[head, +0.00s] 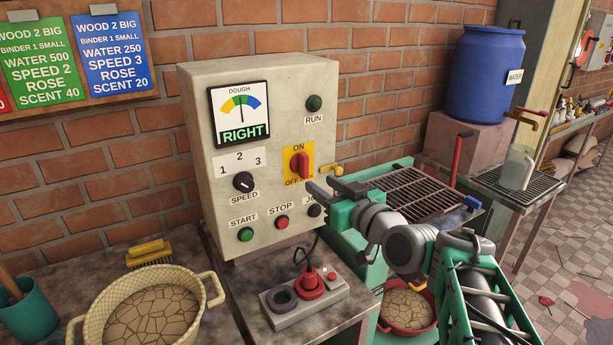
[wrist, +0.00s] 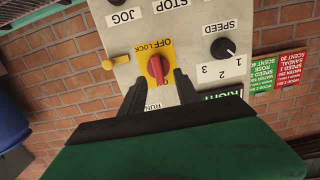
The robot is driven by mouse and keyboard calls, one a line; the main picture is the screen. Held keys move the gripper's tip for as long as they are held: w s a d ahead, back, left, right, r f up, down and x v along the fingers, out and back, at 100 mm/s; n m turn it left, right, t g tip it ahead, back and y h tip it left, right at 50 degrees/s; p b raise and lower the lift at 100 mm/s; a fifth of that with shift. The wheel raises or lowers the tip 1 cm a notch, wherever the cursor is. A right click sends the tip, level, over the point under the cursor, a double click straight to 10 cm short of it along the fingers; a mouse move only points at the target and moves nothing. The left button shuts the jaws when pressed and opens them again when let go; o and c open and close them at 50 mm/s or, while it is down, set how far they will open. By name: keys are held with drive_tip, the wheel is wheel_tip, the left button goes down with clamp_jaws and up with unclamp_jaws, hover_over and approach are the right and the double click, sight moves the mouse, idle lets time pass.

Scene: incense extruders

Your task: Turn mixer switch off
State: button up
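The mixer switch (head: 300,165) is a red rotary handle on a yellow plate on the grey control box (head: 190,110). Its plate reads ON at the top and OFF at the bottom, and the handle stands roughly upright. My gripper (head: 322,180) is close to the box, just right of and below the switch in the head view. In the wrist view, which is upside down, my gripper (wrist: 160,80) is open, with its dark fingertips apart on either side of the red handle (wrist: 157,68). I cannot tell whether they touch it. The ON label is mostly hidden there.
The speed dial (head: 243,182), start button (head: 246,234), stop button (head: 282,222) and run lamp (head: 314,103) are around the switch. A small yellow piece (wrist: 108,64) sticks out beside the plate. A pan (head: 93,308) and red plug (head: 309,284) are below.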

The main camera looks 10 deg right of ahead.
sight(307, 162)
drive_tip(key=shift+t, duration=0.5)
drive_tip(key=x, duration=0.2)
drive_tip(key=r+p+x, duration=0.1)
drive_tip(key=x, duration=0.2)
drive_tip(key=p+x, duration=0.1)
drive_tip(key=x, duration=0.1)
drive_tip(key=shift+w+d+r, duration=0.15)
drive_tip(key=shift+w+r, duration=0.25)
drive_tip(key=shift+w, duration=0.05)
clamp_jaws()
